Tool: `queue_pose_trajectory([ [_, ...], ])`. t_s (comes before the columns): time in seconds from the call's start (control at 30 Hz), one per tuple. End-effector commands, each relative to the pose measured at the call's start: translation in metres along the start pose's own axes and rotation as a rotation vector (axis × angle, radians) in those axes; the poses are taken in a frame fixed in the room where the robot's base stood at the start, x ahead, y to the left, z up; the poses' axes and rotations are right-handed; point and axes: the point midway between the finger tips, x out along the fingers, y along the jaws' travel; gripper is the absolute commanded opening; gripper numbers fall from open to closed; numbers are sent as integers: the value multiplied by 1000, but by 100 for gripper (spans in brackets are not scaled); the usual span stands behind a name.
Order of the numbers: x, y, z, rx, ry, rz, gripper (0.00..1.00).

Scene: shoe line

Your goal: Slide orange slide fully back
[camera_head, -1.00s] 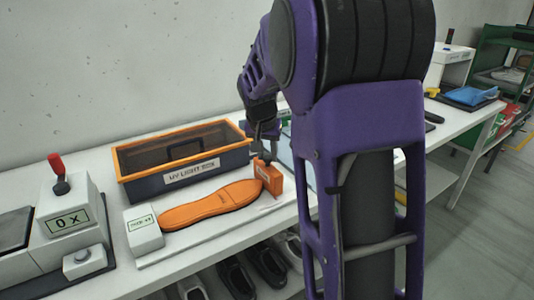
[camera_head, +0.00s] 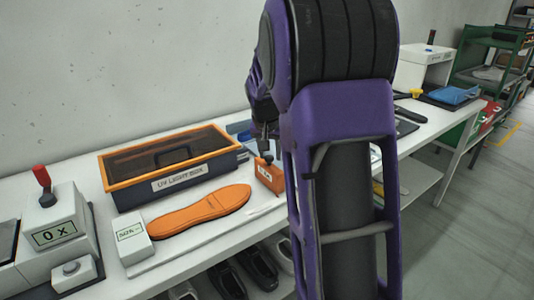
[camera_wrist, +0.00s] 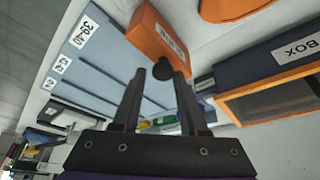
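The orange slide (camera_head: 268,176) is a small labelled block with a black knob (camera_head: 266,159) on top. It stands on the bench just right of the tip of the orange shoe sole (camera_head: 198,209). In the wrist view the orange slide (camera_wrist: 158,36) is beyond my fingertips, and its dark knob (camera_wrist: 163,70) appears between them. My gripper (camera_wrist: 160,76) is open, with a finger on either side of the knob; I cannot tell whether either touches it. In the head view my gripper (camera_head: 264,140) is above the slide, partly hidden by my arm.
A UV light box (camera_head: 180,184) stands behind the sole. A small size display (camera_head: 131,236) is at the sole's left end. A grey size board (camera_wrist: 88,66) with number labels lies beside the slide.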

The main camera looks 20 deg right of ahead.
Motion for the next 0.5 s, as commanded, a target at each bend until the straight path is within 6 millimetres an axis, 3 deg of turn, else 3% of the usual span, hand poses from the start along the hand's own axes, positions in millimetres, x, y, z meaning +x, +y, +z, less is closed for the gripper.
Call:
queue_pose_trajectory([
  [0.03, 0, 1, 0, 2, 1, 1, 52],
  [0.1, 0, 1, 0, 1, 0, 1, 64],
  [0.5, -7, -1, 1, 0, -2, -1, 64],
])
